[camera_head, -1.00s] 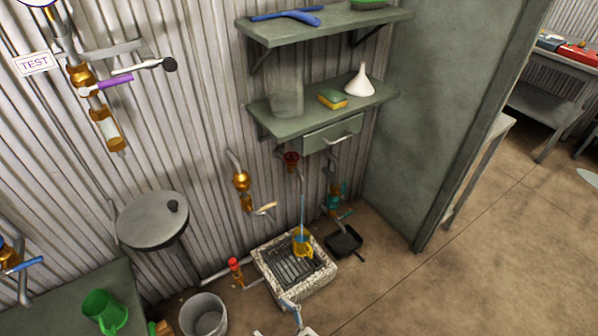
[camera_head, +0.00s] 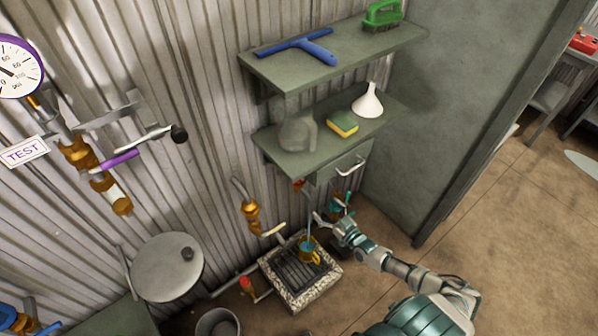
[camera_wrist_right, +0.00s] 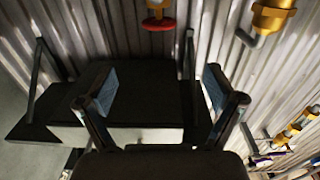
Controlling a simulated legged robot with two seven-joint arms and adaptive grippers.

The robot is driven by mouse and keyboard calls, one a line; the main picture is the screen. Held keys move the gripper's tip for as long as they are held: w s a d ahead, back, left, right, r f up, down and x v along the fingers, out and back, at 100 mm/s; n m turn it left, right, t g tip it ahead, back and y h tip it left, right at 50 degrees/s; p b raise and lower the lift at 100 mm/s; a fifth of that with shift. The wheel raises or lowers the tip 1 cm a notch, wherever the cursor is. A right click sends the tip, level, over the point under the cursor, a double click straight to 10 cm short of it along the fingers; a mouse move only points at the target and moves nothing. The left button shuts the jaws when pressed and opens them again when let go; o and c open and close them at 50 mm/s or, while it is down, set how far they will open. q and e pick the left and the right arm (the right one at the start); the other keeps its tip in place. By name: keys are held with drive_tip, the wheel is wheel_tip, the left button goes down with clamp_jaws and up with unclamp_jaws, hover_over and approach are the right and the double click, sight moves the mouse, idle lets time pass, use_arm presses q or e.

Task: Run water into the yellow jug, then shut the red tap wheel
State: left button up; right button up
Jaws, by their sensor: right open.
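The yellow jug (camera_head: 313,257) stands upright on the grate of the stone-rimmed drain basin (camera_head: 326,283). A thin blue water stream (camera_head: 308,225) falls into it, and blue shows at its mouth. The red tap wheel (camera_head: 299,185) is partly hidden below the shelf and drawer. In the right wrist view the red wheel (camera_wrist_right: 158,24) is at the top, beyond the fingertips and apart from them. My right gripper (camera_head: 322,219) is open and empty, below the wheel and close to the stream; its spread fingers show in the wrist view (camera_wrist_right: 158,88). My left gripper is out of view.
The shelf with a drawer (camera_head: 343,168) overhangs the tap. A grey bucket (camera_head: 217,323) stands on the floor at lower left.

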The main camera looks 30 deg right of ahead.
drive_tip(key=b, duration=0.2)
approach(301, 181)
drive_tip(key=w, duration=0.3)
drive_tip(key=w+b, duration=0.1)
drive_tip(key=w, duration=0.1)
drive_tip(key=w+b, duration=0.1)
drive_tip(key=w, duration=0.1)
drive_tip(key=w+b, duration=0.1)
drive_tip(key=w, duration=0.2)
drive_tip(key=shift+w+a+f, duration=0.1)
drive_tip(key=shift+a+f, duration=0.15)
drive_tip(key=shift+f, duration=0.15)
drive_tip(key=shift+w+r, duration=0.1)
drive_tip(key=shift+w, duration=0.4)
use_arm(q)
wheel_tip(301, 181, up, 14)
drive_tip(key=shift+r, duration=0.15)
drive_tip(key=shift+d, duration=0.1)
use_arm(e)
drive_tip(key=shift+d, duration=0.1)
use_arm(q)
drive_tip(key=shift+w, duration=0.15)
use_arm(e)
drive_tip(key=c, duration=1.1)
